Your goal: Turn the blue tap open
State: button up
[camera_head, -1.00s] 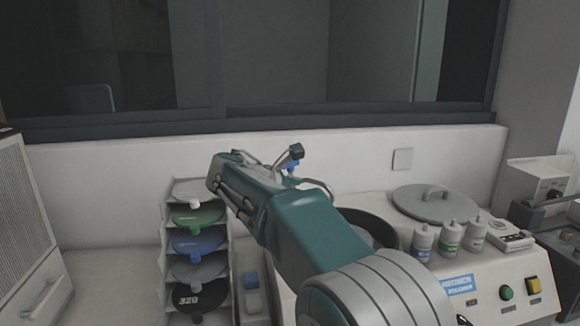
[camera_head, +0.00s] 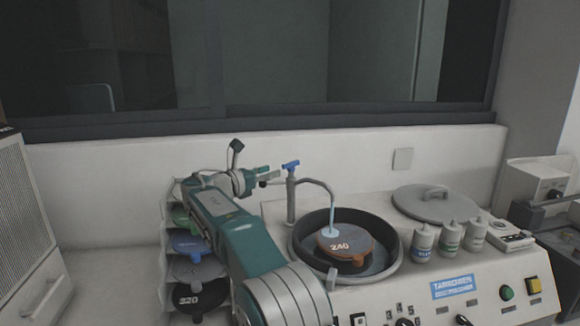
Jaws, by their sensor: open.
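The blue tap (camera_head: 291,165) is a small handle on top of a grey upright pipe with a curved spout (camera_head: 322,186). A pale blue streak (camera_head: 332,231), which looks like running water, hangs below the spout end. It falls over a brown disc marked 240 in the round basin. My gripper (camera_head: 270,175) is just left of the tap, with its fingers pointing right towards it. It is open and empty, and a small gap seems to separate it from the handle. The handle is fully in view.
The dark round basin (camera_head: 303,258) stands below the spout. A grey lid (camera_head: 436,203), several bottles (camera_head: 449,238) and a control panel are to the right. A rack of discs (camera_head: 199,270) is at left, partly behind my arm. A low wall is behind.

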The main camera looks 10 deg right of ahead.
aim_at(299, 163)
jog(key=x, duration=0.7)
jog(key=shift+w+d, duration=0.15)
jog(key=shift+d, duration=0.1)
